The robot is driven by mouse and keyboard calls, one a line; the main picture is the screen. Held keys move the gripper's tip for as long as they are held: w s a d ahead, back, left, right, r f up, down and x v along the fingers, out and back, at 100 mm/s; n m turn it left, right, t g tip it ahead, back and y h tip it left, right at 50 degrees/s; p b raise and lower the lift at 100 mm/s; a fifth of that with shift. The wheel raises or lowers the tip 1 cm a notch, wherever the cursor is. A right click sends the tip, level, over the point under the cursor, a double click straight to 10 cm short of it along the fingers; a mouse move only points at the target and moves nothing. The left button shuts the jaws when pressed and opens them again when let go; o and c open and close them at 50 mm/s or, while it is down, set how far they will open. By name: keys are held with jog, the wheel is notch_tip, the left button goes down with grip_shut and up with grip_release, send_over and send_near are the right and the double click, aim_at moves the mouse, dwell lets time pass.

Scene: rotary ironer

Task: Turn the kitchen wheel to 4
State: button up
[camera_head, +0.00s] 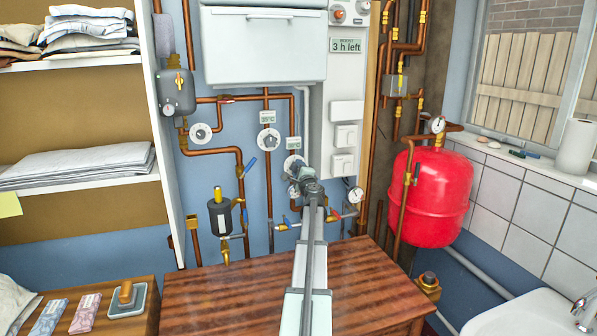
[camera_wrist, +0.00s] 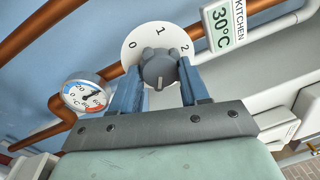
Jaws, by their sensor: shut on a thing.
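The kitchen wheel is a dark grey knob (camera_wrist: 158,72) on a round white dial (camera_wrist: 139,45). The digits 0, 1 and 2 show along the dial's upper edge; its lower part is hidden behind the knob and my gripper. A sign beside it (camera_wrist: 227,28) reads KITCHEN 30°C. My gripper (camera_wrist: 160,84) has its blue fingers on either side of the knob and is shut on it. Which digit the knob points to is not clear. In the camera_head view, the white dial (camera_head: 292,162) is partly hidden by my gripper.
A thermometer gauge (camera_wrist: 85,94) and copper pipes lie close to the left of my gripper. Two other wheels (camera_head: 268,140) (camera_head: 200,133) are on the wall further left. A wooden table (camera_head: 220,295) stands below my arm, and a red tank (camera_head: 440,195) stands to the right.

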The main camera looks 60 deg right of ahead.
dwell(0.5)
jog(key=o, duration=1.1)
jog(key=shift+c, duration=0.2)
jog(key=v, duration=1.3)
jog(key=shift+s+a, duration=0.3)
jog(key=shift+r, duration=0.1)
